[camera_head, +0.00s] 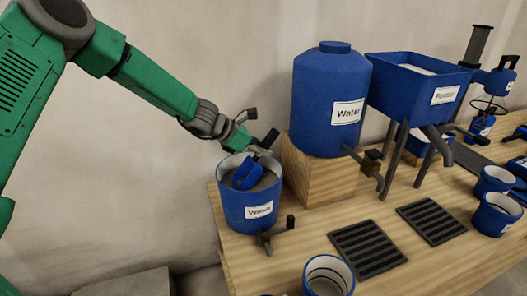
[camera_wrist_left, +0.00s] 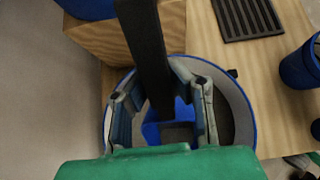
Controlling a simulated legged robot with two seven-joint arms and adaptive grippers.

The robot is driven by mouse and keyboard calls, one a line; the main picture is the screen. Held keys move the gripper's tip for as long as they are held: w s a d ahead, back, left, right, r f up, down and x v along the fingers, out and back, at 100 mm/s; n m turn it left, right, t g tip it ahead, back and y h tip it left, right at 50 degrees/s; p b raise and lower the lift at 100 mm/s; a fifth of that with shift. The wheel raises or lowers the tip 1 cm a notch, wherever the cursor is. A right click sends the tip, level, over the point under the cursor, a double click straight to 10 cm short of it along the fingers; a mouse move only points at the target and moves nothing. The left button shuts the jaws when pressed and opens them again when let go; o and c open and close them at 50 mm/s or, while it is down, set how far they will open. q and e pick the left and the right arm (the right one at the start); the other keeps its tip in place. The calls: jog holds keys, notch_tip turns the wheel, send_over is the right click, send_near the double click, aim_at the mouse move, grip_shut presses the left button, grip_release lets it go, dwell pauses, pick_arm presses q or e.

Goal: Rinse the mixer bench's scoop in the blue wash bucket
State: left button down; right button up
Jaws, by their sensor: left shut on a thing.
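The blue wash bucket (camera_head: 236,208), labelled "Wash", stands at the left end of the wooden bench. The blue scoop (camera_head: 246,174) is inside the bucket's mouth, tilted, with grey contents around it. My left gripper (camera_head: 262,152) is over the bucket's far right rim, shut on the scoop's dark handle. In the left wrist view the fingers (camera_wrist_left: 163,112) lie on both sides of the dark handle (camera_wrist_left: 147,45), with the blue scoop (camera_wrist_left: 152,134) below, inside the bucket rim (camera_wrist_left: 254,122). Whether the scoop touches the bucket's bottom is hidden. My right gripper is not in view.
A blue water tank (camera_head: 325,90) stands on a wooden block (camera_head: 318,172) just right of the bucket. A blue hopper (camera_head: 420,80) on legs is beyond it. Two dark slotted grates (camera_head: 368,248) and several blue buckets (camera_head: 495,214) occupy the bench's front and right.

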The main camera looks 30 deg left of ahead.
aim_at(259, 157)
pick_arm(q)
jog(key=shift+f, duration=0.15)
jog(key=shift+f+b, duration=1.15)
jog(key=shift+f, duration=0.3)
jog(key=shift+r, duration=0.1)
jog(key=shift+r, duration=0.15)
notch_tip(259, 157, up, 3)
jog(key=p, duration=0.3)
jog(key=shift+f, duration=0.2)
jog(key=shift+f, duration=0.1)
notch_tip(259, 157, down, 3)
jog(key=shift+r+b, duration=0.15)
jog(key=shift+b, duration=0.95)
